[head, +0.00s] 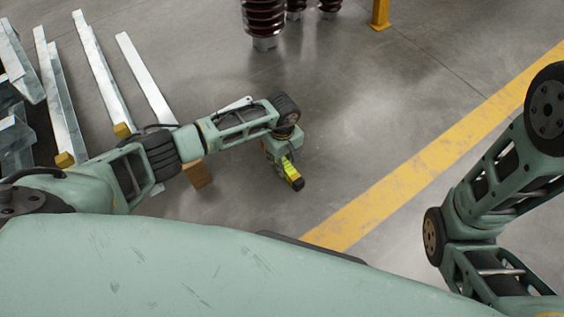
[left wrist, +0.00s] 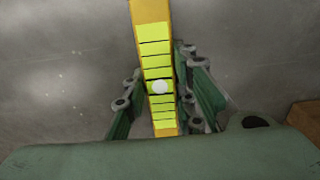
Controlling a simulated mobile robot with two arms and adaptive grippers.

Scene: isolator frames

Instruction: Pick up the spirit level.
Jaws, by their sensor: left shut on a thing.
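The spirit level (head: 292,176) is yellow, with a bright yellow-green vial section and a dark end in the head view. In the left wrist view the spirit level (left wrist: 155,60) runs up the middle of the picture, with dark lines and a pale round bubble. My left gripper (left wrist: 157,100) has one finger on each side of it and is shut on it. In the head view my left gripper (head: 279,155) hangs at the end of the left arm, with the level sticking out below. Floor shows around the level. My right gripper is out of view; only right arm links show.
Long metal beams with yellow end blocks lie at the left. A brown block (head: 198,174) sits below my left forearm. Dark ribbed insulators (head: 264,18) and a yellow post (head: 380,14) stand at the back. A yellow floor stripe (head: 440,150) crosses the right; the middle floor is clear.

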